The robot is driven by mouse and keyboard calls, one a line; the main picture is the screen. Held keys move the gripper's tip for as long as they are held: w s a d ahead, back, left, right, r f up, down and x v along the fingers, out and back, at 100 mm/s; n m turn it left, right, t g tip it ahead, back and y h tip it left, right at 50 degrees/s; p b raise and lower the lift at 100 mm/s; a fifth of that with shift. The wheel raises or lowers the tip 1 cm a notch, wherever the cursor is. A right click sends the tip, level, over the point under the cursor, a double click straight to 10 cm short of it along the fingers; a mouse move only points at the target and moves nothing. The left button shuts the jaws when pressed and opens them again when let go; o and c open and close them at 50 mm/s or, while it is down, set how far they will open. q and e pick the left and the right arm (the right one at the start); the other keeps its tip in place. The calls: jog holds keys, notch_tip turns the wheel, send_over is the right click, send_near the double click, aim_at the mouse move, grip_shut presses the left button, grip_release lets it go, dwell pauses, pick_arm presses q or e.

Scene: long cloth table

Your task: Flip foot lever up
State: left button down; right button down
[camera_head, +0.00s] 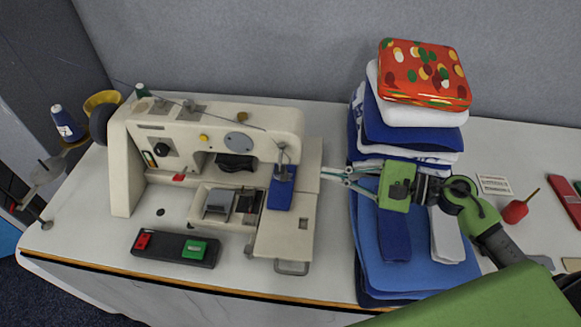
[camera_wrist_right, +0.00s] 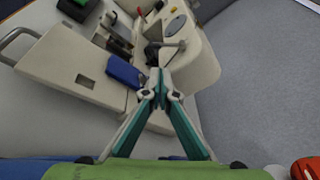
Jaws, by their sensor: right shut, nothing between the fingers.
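A cream sewing machine (camera_head: 225,120) stands on the left half of the table; its head and bed also show in the right wrist view (camera_wrist_right: 195,62). A small grey lever-like part (camera_head: 283,150) is on the right end of its head, above a blue cloth piece (camera_head: 280,193). I cannot tell for sure whether this part is the foot lever or how it is set. My right gripper (camera_head: 325,174) is shut and empty, just right of the machine's head and pointing left at it. In the right wrist view its fingertips (camera_wrist_right: 157,78) lie beside the blue cloth piece (camera_wrist_right: 125,72). My left gripper is not in view.
A tall stack of folded cloth (camera_head: 400,240) with a red patterned tin (camera_head: 425,75) on top stands under and behind my right gripper. A black switch box (camera_head: 172,249) with red and green buttons lies in front of the machine. A grey wall panel runs behind.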

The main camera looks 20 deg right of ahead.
aim_at(281, 159)
jog(key=shift+s+f+n, duration=0.2)
jog(key=shift+f+n, duration=0.2)
jog(key=p+x, duration=0.4)
jog(key=x, duration=0.6)
